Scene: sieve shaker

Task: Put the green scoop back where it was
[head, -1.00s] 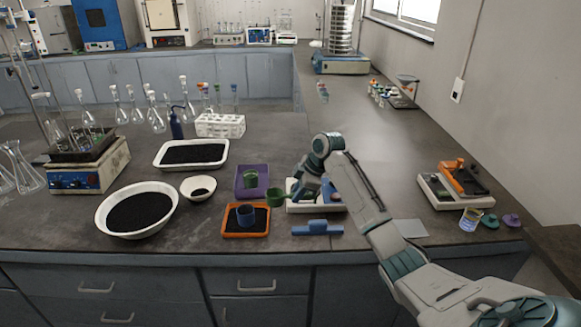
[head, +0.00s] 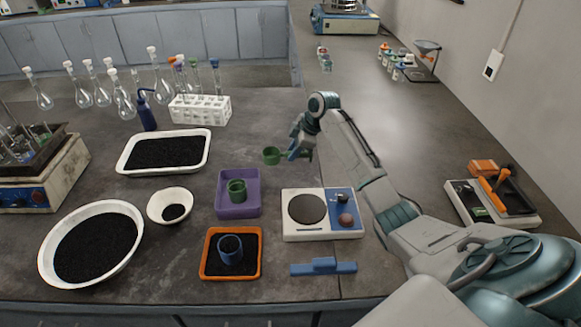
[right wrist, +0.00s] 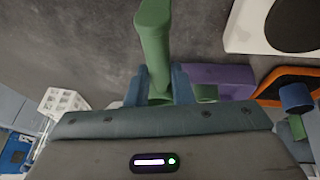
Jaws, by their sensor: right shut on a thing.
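The green scoop (head: 271,156) is in my right gripper (head: 296,150), its cup pointing left. In the head view it shows behind and to the right of the purple tray (head: 224,209) and beyond the balance. In the right wrist view my right gripper (right wrist: 158,84) is shut on the scoop's green handle (right wrist: 153,35). A green cup (head: 236,190) stands in the purple tray. My left gripper is in no view.
The white balance (head: 290,233) has a dark round pan. In front of the purple tray is an orange tray (head: 204,272) with black grains and a blue cup (head: 231,247). A blue bar (head: 323,267) lies near the front edge. A white bowl (head: 158,212) stands left.

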